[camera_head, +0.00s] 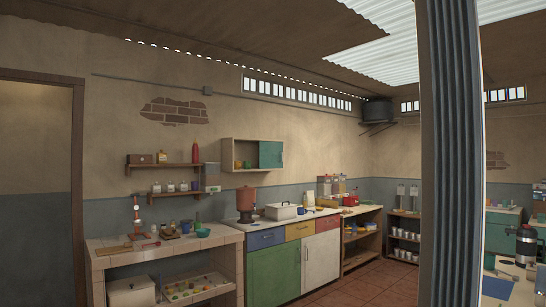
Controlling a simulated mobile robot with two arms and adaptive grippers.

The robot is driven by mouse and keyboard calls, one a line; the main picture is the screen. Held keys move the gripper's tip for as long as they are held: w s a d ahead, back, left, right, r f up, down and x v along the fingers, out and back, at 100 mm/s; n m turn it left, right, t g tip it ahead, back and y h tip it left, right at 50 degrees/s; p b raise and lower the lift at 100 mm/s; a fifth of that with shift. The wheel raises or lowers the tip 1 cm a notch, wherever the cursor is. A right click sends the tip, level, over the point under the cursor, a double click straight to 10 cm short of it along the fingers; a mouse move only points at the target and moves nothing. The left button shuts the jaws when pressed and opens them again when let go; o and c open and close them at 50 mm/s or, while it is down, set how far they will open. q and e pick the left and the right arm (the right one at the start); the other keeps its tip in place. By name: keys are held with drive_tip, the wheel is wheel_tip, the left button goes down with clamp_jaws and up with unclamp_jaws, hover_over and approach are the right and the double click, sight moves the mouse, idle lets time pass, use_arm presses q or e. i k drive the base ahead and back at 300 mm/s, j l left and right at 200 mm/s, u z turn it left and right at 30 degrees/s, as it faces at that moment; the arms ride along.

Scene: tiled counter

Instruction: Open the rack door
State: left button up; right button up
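A small wall cabinet (241,141) hangs above the counter, with its left part open and a few small things inside. Its teal door panel (271,154) covers the right part. No other wall unit here shows a door, but I cannot tell for sure that this is the rack. Below it, the base cabinet has a green door (273,274) and a white door (321,259), both shut. Neither of my grippers is in view.
A tiled counter (110,260) with small items stands at the left. Wooden wall shelves (165,165) hold jars and bottles. A low shelf unit (405,226) stands in the far corner. A grey-blue ribbed post (450,150) blocks part of the right side. Brown floor tiles (365,287) look clear.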

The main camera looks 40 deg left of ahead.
sight(271, 154)
drive_tip(key=i+j+u, duration=0.15)
drive_tip(key=j, duration=0.15)
drive_tip(key=j+u, duration=0.15)
drive_tip(key=j, duration=0.15)
drive_tip(key=i+j+u, duration=0.5)
drive_tip(key=i+j, duration=0.35)
drive_tip(key=i+j+u, duration=0.3)
drive_tip(key=i+j, duration=0.3)
drive_tip(key=i, duration=0.15)
drive_tip(key=i+l+z, duration=0.1)
drive_tip(key=i+z, duration=0.35)
drive_tip(key=i, duration=0.4)
drive_tip(key=i+j+z, duration=0.15)
drive_tip(key=i+z, duration=0.25)
drive_tip(key=i, duration=0.45)
drive_tip(key=i+l+u, duration=0.1)
drive_tip(key=i+u, duration=0.35)
drive_tip(key=i, duration=1.35)
